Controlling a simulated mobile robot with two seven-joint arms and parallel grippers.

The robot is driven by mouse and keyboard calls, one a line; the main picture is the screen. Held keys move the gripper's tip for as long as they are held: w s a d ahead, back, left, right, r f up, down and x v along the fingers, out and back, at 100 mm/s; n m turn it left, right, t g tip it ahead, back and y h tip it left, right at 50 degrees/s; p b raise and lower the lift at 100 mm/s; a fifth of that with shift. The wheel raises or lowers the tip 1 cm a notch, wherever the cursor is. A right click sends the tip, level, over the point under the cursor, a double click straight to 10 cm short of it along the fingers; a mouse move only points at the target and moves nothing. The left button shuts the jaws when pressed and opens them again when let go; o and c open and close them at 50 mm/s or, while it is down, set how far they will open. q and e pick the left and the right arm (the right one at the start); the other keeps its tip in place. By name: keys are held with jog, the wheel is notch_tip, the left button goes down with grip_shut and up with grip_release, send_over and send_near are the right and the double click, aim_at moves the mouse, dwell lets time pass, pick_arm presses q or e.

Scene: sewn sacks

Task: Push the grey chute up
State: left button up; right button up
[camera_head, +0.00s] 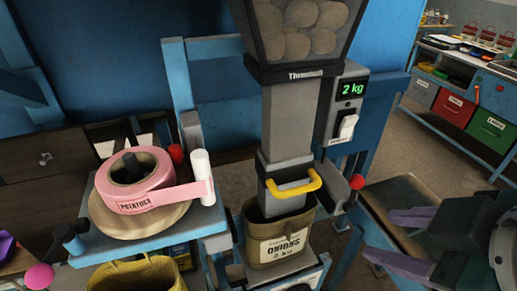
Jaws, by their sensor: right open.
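The grey chute (290,120) stands upright in the middle, under a hopper. Its lower part carries a yellow handle (296,188). The chute's lower end goes down into the mouth of an olive sack (272,238) labelled "ONIONS 2 kg", so its bottom edge is hidden. My right gripper (378,236) is at the lower right, its two purple-grey fingers spread apart and pointing left. It is empty and apart from the handle, to the right of it and lower in the picture. My left gripper does not show clearly anywhere.
The hopper (303,62) holds potato-like lumps. A box with a "2 kg" display and white switch (347,128) is right of the chute. A red-knobbed clamp (340,184) sits between handle and right gripper. A pink tape roll (140,180) is at left. A yellow sack (138,274) is below.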

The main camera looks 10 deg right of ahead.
jog(key=w+f+n+t+b, duration=0.4)
jog(key=w+f+n+b, duration=0.25)
jog(key=f+b, duration=0.4)
jog(key=n+t+y+b, duration=0.2)
jog(key=n+t+b, duration=0.25)
jog(key=b, duration=0.25)
send_near(301, 192)
jog(key=w, duration=0.2)
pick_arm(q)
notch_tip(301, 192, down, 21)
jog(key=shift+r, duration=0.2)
pick_arm(e)
jog(key=shift+n+g, duration=0.35)
jog(key=shift+n, duration=0.05)
jog(key=x, duration=0.8)
jog(key=shift+w+a, duration=0.1)
jog(key=shift+w, duration=0.3)
grip_shut()
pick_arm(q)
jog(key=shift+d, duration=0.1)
pick_arm(e)
jog(key=shift+h, duration=0.4)
